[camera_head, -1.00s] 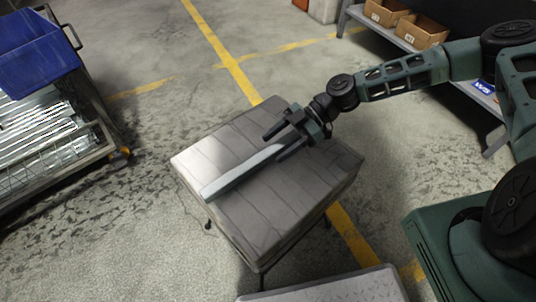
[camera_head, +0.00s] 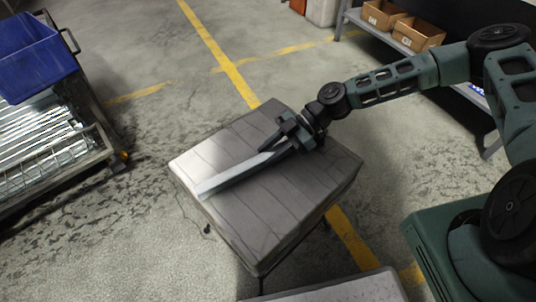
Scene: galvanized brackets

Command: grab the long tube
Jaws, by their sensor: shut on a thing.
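The long tube (camera_head: 232,175) is a straight, light grey, square-edged piece. It lies slantwise over the grey padded top of a stool-like stand (camera_head: 268,213), from the front left edge toward the middle. My gripper (camera_head: 276,143) reaches in from the upper right and is shut on the tube's far right end. The fingers cover that end, so its tip is hidden. I cannot tell whether the tube touches the top or is slightly lifted.
A cart (camera_head: 104,147) with metal lengths and a blue bin (camera_head: 38,58) stands at the left. A shelf (camera_head: 375,32) with cardboard boxes (camera_head: 418,34) is at the upper right. A grey slab edge (camera_head: 335,290) shows at the bottom. Open floor lies behind the stand.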

